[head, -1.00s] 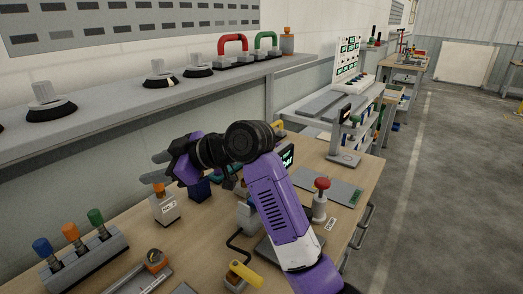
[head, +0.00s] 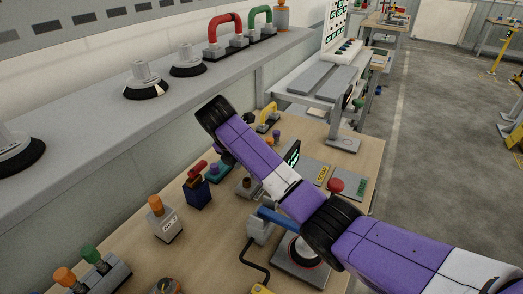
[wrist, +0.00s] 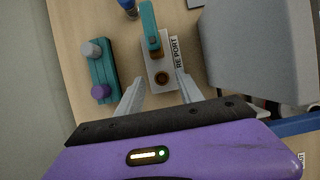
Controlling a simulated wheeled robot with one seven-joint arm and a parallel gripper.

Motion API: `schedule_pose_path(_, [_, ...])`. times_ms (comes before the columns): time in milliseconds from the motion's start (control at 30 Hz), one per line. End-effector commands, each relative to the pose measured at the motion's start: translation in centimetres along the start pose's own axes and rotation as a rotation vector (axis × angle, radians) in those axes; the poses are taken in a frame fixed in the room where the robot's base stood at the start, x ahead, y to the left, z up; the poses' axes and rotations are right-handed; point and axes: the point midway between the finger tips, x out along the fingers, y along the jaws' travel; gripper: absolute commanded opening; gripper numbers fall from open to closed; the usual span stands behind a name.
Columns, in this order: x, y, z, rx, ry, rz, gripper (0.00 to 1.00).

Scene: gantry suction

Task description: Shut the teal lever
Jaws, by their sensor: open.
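The teal lever (wrist: 150,27) is a flat upright-looking bar at the top of the wrist view. It sits on a light grey block (wrist: 158,74) with a round brown port, beside a label reading "RE PORT". My gripper (wrist: 157,88) is open and empty, with its two fingers on either side of the block's near end in the picture. I cannot tell whether the fingers touch it. In the head view my own arm hides the gripper, and I cannot make out the lever there.
A teal block (wrist: 105,75) with grey and purple knobs stands left of the lever block. A large grey body (wrist: 255,45) fills the right. In the head view, a dark blue block (head: 198,194) with a red top and a red button (head: 335,186) stand on the bench; a grey shelf (head: 95,165) runs behind.

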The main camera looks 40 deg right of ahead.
Motion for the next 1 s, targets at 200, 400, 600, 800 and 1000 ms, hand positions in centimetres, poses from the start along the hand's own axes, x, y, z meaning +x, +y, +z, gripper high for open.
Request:
schedule_pose_path(200, [1.4,-0.1,4.0,0.005,0.001,-0.002,0.44])
schedule_pose_path(400, [2.9,-0.1,7.5,0.005,0.002,0.000,0.44])
schedule_pose_path(600, [4.6,0.0,9.4,0.002,0.003,0.000,0.44])
schedule_pose_path(800, [6.4,0.0,9.4,0.003,0.002,0.003,0.44])
schedule_pose_path(1000, [6.9,0.0,9.4,0.003,0.001,0.004,0.44])
